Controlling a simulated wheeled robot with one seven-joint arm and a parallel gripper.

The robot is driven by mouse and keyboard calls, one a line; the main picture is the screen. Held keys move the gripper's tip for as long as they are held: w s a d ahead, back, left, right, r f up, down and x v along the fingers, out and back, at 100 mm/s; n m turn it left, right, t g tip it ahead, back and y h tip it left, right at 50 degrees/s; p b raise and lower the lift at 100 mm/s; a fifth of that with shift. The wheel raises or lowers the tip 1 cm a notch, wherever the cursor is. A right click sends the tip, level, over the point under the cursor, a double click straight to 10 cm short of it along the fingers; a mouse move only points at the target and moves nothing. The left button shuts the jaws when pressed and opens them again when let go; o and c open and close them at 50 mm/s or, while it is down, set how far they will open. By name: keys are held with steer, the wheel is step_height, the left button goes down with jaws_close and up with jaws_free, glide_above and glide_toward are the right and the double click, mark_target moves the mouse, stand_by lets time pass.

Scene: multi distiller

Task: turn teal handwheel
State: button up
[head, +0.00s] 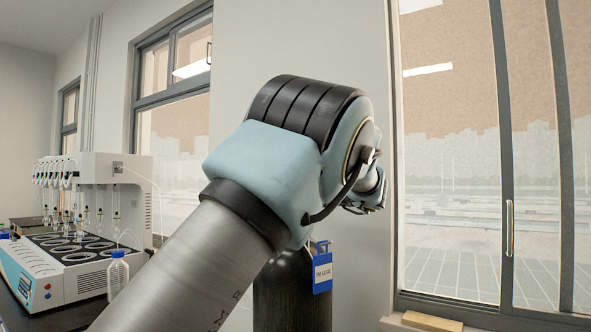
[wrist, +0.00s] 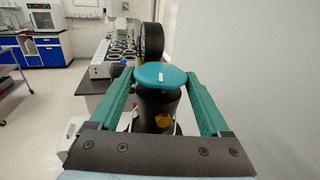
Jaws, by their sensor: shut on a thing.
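The teal handwheel (wrist: 172,72) is a round disc with a small white mark on its top, in the upper middle of the wrist view. My gripper (wrist: 161,78) has its two teal fingers on either side of the wheel, shut on its rim. Below the wheel is a dark body with a brass part (wrist: 162,120). In the head view my arm hides the wheel and the gripper fingers. A black gas cylinder (head: 290,298) with a blue "IN USE" tag (head: 322,272) shows below my arm.
A black round gauge-like part (wrist: 152,40) stands just beyond the wheel. A multi-position distiller (head: 100,225) and a blue-capped bottle (head: 118,273) stand on the bench at left. A plain wall (wrist: 255,70) is close on the right in the wrist view.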

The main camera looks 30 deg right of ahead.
steer(key=n+y+p, duration=0.1)
steer(key=g+y+p, duration=0.1)
steer(key=p, duration=0.1)
steer(key=shift+w+d+r+n+y+p, duration=0.1)
steer(key=shift+r+n+y+p, duration=0.2)
steer(key=shift+n+y, duration=0.1)
steer(key=shift+f+n+g+y+p, duration=0.15)
steer(key=shift+n+g+y+p, duration=0.25)
steer(key=shift+p, duration=0.5)
steer(key=shift+f+y, duration=0.15)
steer(key=shift+y, duration=0.25)
steer(key=o, duration=1.1)
steer(key=shift+c, duration=0.2)
steer(key=b+v, duration=0.3)
steer(key=v, duration=0.7)
steer(key=shift+s+d, duration=0.2)
steer(key=shift+s, duration=0.15)
